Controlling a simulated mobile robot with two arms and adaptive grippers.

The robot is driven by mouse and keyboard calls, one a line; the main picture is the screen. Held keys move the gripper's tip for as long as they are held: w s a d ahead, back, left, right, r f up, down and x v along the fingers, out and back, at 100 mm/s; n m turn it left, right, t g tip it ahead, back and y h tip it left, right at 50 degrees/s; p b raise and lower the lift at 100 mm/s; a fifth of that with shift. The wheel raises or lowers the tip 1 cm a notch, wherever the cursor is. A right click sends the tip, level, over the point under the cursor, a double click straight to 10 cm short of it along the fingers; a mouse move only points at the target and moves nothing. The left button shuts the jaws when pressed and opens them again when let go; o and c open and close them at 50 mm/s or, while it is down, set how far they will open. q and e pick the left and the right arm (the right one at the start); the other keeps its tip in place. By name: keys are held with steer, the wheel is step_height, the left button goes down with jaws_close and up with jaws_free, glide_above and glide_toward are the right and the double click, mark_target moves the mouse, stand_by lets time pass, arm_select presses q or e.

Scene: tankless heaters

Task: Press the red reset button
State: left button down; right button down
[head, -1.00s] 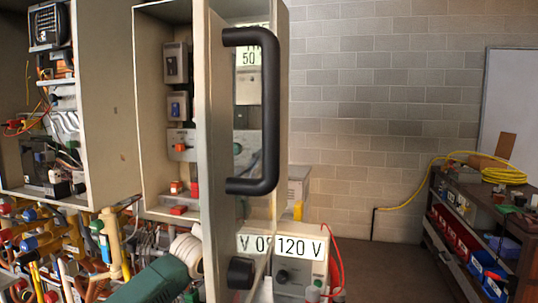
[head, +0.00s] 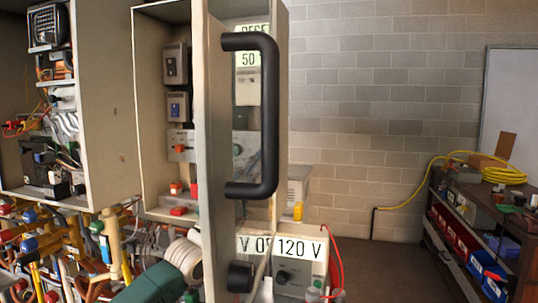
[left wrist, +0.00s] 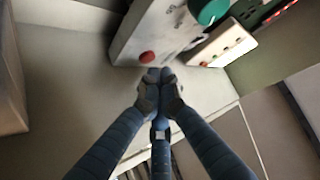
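In the left wrist view a small red round button (left wrist: 147,57) sits on the lower edge area of a grey box (left wrist: 150,30). My left gripper (left wrist: 160,74) has its blue-grey fingers together, with nothing visible between them. The fingertips appear just below the button in the picture; I cannot tell whether they touch it or the box. I cannot match the button to a part there. Neither gripper is visible in the head view.
A cabinet door with a black handle (head: 268,115) stands open toward me. A label (head: 298,248) reads "120 V". Pipes and valves crowd the lower left. A teal round part (left wrist: 209,11) is beside the button's box. A shelf (head: 470,220) stands at the right, with open floor before it.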

arm_select(q)
steer(key=s, duration=0.1)
steer(key=s+a+p, duration=0.1)
steer(key=s, duration=0.1)
steer(key=s+p, duration=0.1)
steer(key=shift+s+a, duration=0.3)
steer(key=shift+s, duration=0.1)
stand_by(0.5)
